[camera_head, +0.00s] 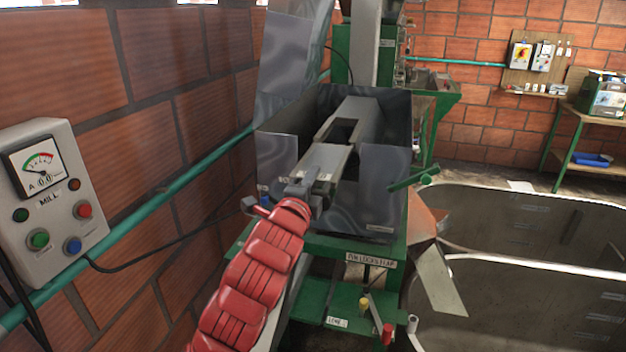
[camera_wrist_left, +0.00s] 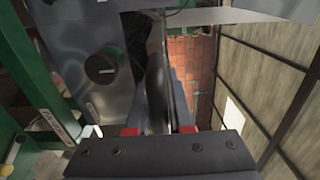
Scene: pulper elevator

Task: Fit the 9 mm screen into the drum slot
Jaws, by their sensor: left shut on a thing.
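The grey metal machine housing (camera_head: 385,180) stands open on a green frame. Inside it is a long grey body with a dark rectangular opening (camera_head: 342,130); I cannot tell whether this is the drum slot. My red left arm reaches up to the housing's near-left side. My left gripper (camera_head: 318,178) is at the near end of the grey body. In the left wrist view the left gripper (camera_wrist_left: 160,130) is shut on a thin dark plate (camera_wrist_left: 157,85), seen edge-on, probably the screen. Its size marking is not readable. My right gripper is out of view.
A MILL control box (camera_head: 45,200) and a green pipe (camera_head: 180,190) run along the brick wall at left. A green lever (camera_head: 412,180) sticks out at the housing's right. Large grey tanks (camera_head: 520,230) fill the right side. A black knob (camera_wrist_left: 103,67) shows beside the gripper.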

